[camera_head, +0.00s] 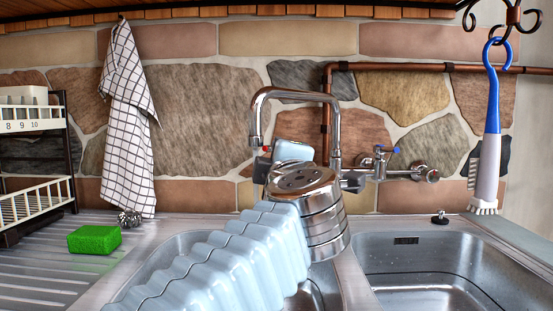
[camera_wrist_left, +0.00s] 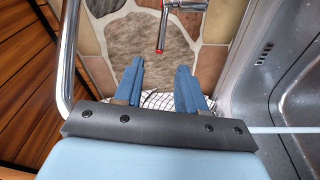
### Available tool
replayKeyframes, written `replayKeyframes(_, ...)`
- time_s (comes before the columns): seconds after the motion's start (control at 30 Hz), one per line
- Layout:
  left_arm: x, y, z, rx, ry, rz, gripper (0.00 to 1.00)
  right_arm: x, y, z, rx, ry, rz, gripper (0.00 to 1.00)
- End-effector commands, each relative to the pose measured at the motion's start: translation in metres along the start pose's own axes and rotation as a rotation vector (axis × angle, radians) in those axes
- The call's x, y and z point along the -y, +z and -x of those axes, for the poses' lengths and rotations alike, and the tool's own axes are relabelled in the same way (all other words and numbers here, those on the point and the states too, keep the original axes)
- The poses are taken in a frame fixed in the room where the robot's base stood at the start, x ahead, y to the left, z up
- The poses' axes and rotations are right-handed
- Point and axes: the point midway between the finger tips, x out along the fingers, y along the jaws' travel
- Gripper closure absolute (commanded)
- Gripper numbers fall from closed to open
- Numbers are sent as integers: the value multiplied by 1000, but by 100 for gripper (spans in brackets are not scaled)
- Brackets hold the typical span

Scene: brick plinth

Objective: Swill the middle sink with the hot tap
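In the head view, my left arm reaches over the basin (camera_head: 178,246) between the drainboard and right-hand basin, hiding much of that basin. The chrome spout (camera_head: 300,93) arches above my wrist. The hot tap's red tip (camera_head: 266,148) shows just left of my pale blue hand; the rest is hidden. In the left wrist view, my left gripper (camera_wrist_left: 160,84) is open, its two blue fingers apart and nothing between them. The hot tap lever (camera_wrist_left: 164,28), red-tipped, is ahead of the fingers, apparently not touching. No running water is visible. My right gripper is not in view.
The blue-tipped cold tap (camera_head: 381,158) is right of the spout. A right-hand basin (camera_head: 430,268) looks empty. A green sponge (camera_head: 94,239) lies on the drainboard. A checked towel (camera_head: 126,130) and a blue-handled brush (camera_head: 491,130) hang at the sides. A rack (camera_head: 36,160) stands left.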

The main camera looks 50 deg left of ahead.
Motion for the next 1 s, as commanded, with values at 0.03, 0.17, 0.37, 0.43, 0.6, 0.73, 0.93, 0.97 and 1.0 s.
replayKeyframes(0.03,0,0,0,0,0,0,60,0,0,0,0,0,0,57)
replayKeyframes(0.17,0,0,0,0,0,0,60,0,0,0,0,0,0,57)
replayKeyframes(0.37,-11,-5,6,-63,5,14,89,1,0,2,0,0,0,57)
replayKeyframes(0.43,-21,-8,12,-136,9,30,100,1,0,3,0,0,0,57)
replayKeyframes(0.6,-49,11,34,-384,34,78,100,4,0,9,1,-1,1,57)
replayKeyframes(0.73,-49,52,36,-556,51,98,100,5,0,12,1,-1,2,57)
replayKeyframes(0.93,-19,108,17,-727,47,102,100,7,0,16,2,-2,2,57)
replayKeyframes(0.97,-15,113,14,-742,45,102,100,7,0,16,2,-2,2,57)
replayKeyframes(1.0,-9,118,11,-760,43,101,100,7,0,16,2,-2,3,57)
